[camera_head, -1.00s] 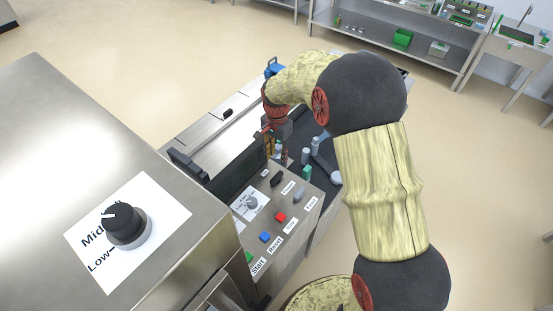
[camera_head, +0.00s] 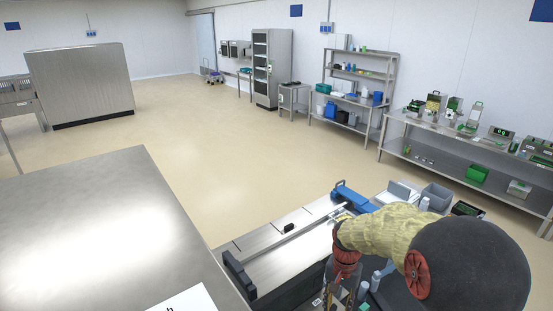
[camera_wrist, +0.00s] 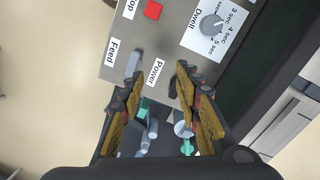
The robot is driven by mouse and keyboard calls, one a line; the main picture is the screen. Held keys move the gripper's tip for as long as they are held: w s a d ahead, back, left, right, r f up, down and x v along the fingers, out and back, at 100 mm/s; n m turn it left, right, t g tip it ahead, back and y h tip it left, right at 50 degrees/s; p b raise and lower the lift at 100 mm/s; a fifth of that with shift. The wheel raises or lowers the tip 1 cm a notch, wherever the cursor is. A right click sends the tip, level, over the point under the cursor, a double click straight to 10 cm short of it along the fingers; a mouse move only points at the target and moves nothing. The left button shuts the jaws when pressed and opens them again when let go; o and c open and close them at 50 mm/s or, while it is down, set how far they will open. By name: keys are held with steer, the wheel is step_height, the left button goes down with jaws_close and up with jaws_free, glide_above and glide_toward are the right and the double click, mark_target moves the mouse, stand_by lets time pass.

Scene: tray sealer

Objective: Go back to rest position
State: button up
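My gripper (camera_wrist: 156,88) is open in the wrist view, with its two yellow-padded fingers apart and nothing held between them. It points at the tray sealer's control panel (camera_wrist: 167,38), which has switches labelled Feed and Power, a red button (camera_wrist: 153,10) and a Dwell knob (camera_wrist: 211,25). A grey switch (camera_wrist: 134,63) shows by the left fingertip; I cannot tell whether they touch. In the head view my arm reaches down at the lower right, and my gripper (camera_head: 338,292) is partly cut off by the bottom edge.
Bottles (camera_head: 375,280) and grey bins (camera_head: 437,196) stand nearby. A shelf rack (camera_head: 352,95) and workbench (camera_head: 430,150) stand farther back, with open floor between.

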steer(key=s+r+n+t+b, duration=0.2)
steer(key=s+r+b, duration=0.3)
steer(key=s, duration=0.6)
steer(key=s+r+n+t+b, duration=0.3)
steer(key=s+b, duration=0.4)
steer(key=s, duration=0.5)
step_height(320, 180, up, 2)
steer(key=shift+s+d+r+n+t+b, duration=0.2)
steer(key=shift+s+n+t+b, duration=0.15)
steer(key=shift+t, duration=0.45)
steer(key=shift+w, duration=0.15)
steer(key=shift+a, duration=0.1)
